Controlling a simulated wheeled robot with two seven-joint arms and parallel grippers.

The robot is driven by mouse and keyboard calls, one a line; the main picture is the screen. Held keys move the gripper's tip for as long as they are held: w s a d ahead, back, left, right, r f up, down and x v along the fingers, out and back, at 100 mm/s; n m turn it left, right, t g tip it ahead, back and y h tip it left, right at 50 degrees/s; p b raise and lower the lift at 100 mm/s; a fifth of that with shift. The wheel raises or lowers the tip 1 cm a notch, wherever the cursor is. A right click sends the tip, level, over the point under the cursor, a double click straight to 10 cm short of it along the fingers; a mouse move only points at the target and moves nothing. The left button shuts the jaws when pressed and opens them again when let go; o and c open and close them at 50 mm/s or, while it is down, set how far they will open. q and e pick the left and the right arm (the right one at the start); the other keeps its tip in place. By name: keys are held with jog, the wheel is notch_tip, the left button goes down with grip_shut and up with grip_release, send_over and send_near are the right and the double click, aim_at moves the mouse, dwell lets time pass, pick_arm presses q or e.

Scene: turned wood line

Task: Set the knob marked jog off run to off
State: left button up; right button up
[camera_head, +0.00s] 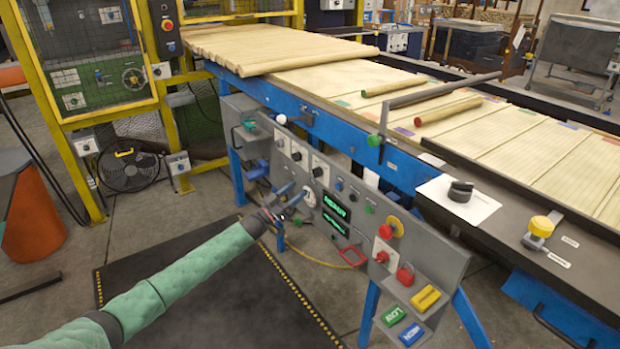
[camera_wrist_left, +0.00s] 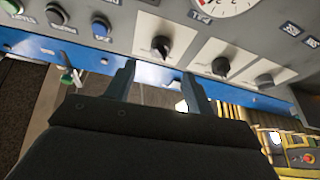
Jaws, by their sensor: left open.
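Three dark rotary knobs on white plates sit in a row on the grey control panel (camera_head: 355,215): an upper left one (camera_head: 279,141), a middle one (camera_head: 297,154) and a lower right one (camera_head: 318,171). Their markings are too small to read, so I cannot tell which is jog off run. My left gripper (camera_head: 294,193) is open in front of the panel, beside the white gauge. In the left wrist view my left gripper (camera_wrist_left: 158,74) has its fingers apart and empty, with one knob (camera_wrist_left: 160,46) just beyond the gap. The other two knobs (camera_wrist_left: 220,66) (camera_wrist_left: 264,80) are to the right.
A larger black knob (camera_head: 460,191) on a white plate sits on the line's edge. A dark mat (camera_head: 190,280) covers the floor.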

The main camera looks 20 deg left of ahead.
aim_at(314, 174)
pick_arm(q)
jog(key=x, duration=0.8)
jog(key=shift+p, duration=0.4)
pick_arm(e)
jog(key=shift+w+r, duration=0.1)
jog(key=shift+r, duration=1.55)
pick_arm(q)
jog(key=shift+f, duration=0.15)
